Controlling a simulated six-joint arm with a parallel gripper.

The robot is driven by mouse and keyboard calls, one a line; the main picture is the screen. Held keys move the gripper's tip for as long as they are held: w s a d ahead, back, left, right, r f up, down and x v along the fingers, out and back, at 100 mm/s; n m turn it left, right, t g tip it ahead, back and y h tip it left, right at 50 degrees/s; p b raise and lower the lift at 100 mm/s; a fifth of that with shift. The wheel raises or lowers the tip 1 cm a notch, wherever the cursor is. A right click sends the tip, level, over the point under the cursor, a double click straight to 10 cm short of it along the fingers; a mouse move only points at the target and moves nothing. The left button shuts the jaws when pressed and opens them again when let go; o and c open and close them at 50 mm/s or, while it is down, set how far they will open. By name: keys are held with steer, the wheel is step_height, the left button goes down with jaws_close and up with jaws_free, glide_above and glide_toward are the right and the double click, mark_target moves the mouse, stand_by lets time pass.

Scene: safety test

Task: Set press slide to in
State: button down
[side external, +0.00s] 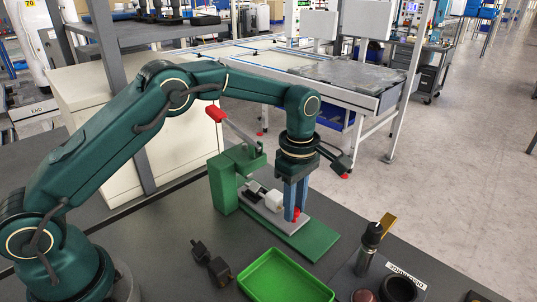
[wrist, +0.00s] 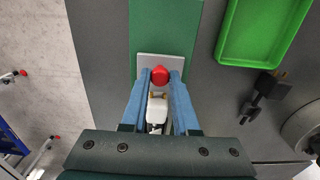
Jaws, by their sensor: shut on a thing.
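The press (side external: 226,185) is a green frame on a green base, with a lever ending in a red handle (side external: 215,114) raised toward the upper left. A light grey slide plate (side external: 280,222) lies along its base and carries a red knob (side external: 298,212). My gripper (side external: 293,216) points straight down, its blue fingers shut on the red knob. In the wrist view the knob (wrist: 160,75) sits between the two fingertips (wrist: 160,80), near the end of the grey plate (wrist: 160,60). A whitish block (wrist: 157,108) lies behind the knob, toward the press frame.
A bright green tray (side external: 285,278) lies on the dark table in front of the press. Black clamp-like parts (side external: 210,262) lie to its left. A dark upright tool (side external: 368,245) and round black cups (side external: 398,287) stand to its right. The green base beyond the plate is bare.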

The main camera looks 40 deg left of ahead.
mark_target(281, 198)
steer(key=shift+r, duration=0.1)
stand_by(0.6)
steer(key=shift+a, duration=1.8)
steer(key=c, duration=0.7)
jaws_free()
steer(key=shift+r, duration=2.55)
